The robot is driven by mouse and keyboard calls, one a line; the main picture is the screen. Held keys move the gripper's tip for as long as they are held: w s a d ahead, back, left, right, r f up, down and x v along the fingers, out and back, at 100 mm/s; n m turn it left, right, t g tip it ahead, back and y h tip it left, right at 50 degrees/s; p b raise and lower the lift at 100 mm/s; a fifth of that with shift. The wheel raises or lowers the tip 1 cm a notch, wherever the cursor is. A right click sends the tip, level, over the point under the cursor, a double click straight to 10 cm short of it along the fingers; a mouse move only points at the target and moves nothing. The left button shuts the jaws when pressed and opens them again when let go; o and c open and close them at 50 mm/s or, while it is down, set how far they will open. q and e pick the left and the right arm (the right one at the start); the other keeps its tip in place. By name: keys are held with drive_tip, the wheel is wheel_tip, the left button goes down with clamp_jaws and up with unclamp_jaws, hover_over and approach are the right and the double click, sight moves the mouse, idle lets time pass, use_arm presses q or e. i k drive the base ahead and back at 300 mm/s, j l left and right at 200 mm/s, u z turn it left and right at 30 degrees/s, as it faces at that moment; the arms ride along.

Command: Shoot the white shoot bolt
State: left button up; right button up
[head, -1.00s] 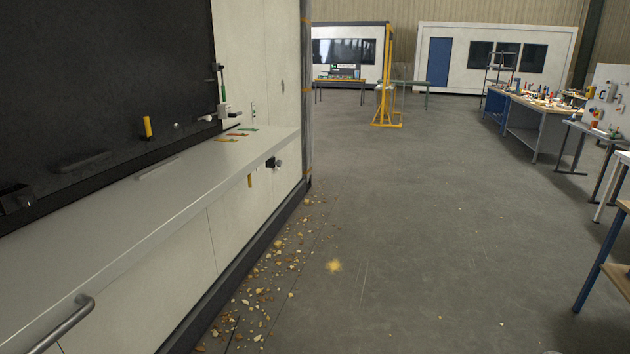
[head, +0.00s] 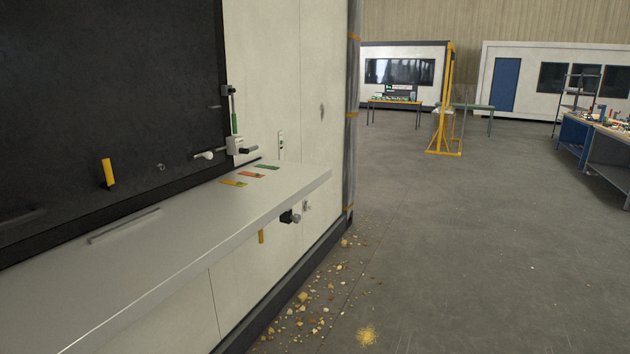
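A white block-like fitting (head: 236,145) sits at the lower right edge of the dark panel, just above the shelf; it looks like the white shoot bolt, but it is small. A rod with a white rounded end (head: 205,155) sticks out to its left, and a dark end (head: 248,150) shows to its right. A vertical rod with a green section (head: 234,123) rises above it to a small dark bracket. I cannot tell the bolt's position. Neither of my grippers is in view.
A pale shelf (head: 190,220) juts from the wall, with several coloured tags (head: 268,167) at its far end. A yellow handle (head: 108,173) stands on the dark panel (head: 110,90). A dark knob (head: 288,217) is below the shelf. Debris (head: 310,305) litters the floor; open floor lies right.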

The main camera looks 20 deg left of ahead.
sight(209, 155)
drive_tip(key=i+u, duration=0.35)
drive_tip(key=i+l+u, duration=0.25)
drive_tip(key=u, duration=0.15)
drive_tip(key=i+l+u, duration=0.55)
drive_tip(key=u, duration=0.15)
drive_tip(key=i+l+u, duration=0.2)
drive_tip(key=u, duration=0.15)
drive_tip(key=i+l+u, duration=0.15)
drive_tip(key=l+u, duration=0.25)
